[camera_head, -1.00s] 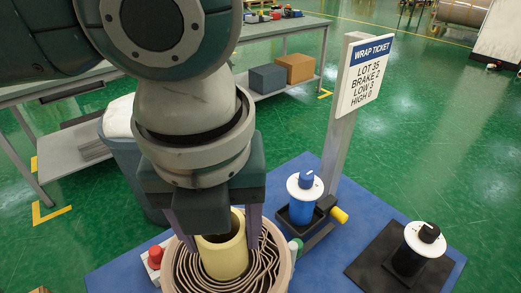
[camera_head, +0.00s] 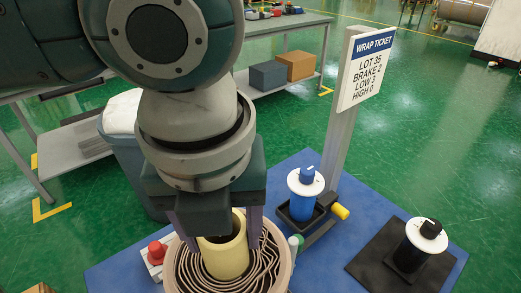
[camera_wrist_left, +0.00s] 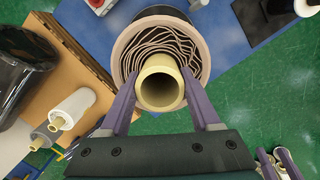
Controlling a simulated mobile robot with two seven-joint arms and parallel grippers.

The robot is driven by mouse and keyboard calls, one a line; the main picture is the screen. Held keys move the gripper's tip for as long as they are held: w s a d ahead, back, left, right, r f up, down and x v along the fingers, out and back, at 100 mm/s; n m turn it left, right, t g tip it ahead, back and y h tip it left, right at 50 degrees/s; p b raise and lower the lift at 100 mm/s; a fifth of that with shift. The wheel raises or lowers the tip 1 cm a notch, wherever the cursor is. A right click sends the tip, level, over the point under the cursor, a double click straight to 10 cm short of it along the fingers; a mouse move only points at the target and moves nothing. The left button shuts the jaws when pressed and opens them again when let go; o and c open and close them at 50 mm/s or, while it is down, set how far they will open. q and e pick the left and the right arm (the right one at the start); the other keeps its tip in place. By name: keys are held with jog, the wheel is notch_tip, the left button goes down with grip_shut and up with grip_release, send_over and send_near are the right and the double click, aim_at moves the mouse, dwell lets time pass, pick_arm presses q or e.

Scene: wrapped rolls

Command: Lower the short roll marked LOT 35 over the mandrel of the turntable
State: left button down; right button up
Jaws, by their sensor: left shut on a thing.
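My left gripper (camera_head: 218,226) is shut on the yellow core (camera_head: 229,255) of a roll, with a purple finger on each side. The core stands up out of wavy brown and pale layers inside a pinkish rim (camera_wrist_left: 118,55), which look like the short roll. I see no lot marking on it. In the left wrist view the core (camera_wrist_left: 160,85) is open at the top and dark inside. A dark round part (camera_wrist_left: 163,11) shows past the rim and may be the turntable. The mandrel is hidden, so how the roll sits on it cannot be told. My right gripper is not in view.
A wrap ticket sign (camera_head: 363,75) stands on a post behind the blue base (camera_head: 330,263). A blue spool (camera_head: 303,205) and a black spool (camera_head: 415,250) with white discs stand to the right. A red button (camera_head: 156,251) is left of the roll.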

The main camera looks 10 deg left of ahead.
pick_arm(q)
jog(key=shift+f+b, duration=0.85)
jog(key=shift+f, duration=0.65)
dwell(0.6)
grip_release()
jog(key=r, duration=0.6)
jog(key=s+r, duration=0.1)
jog(key=r, duration=0.3)
jog(key=shift+d, duration=0.2)
jog(key=shift+s, duration=0.1)
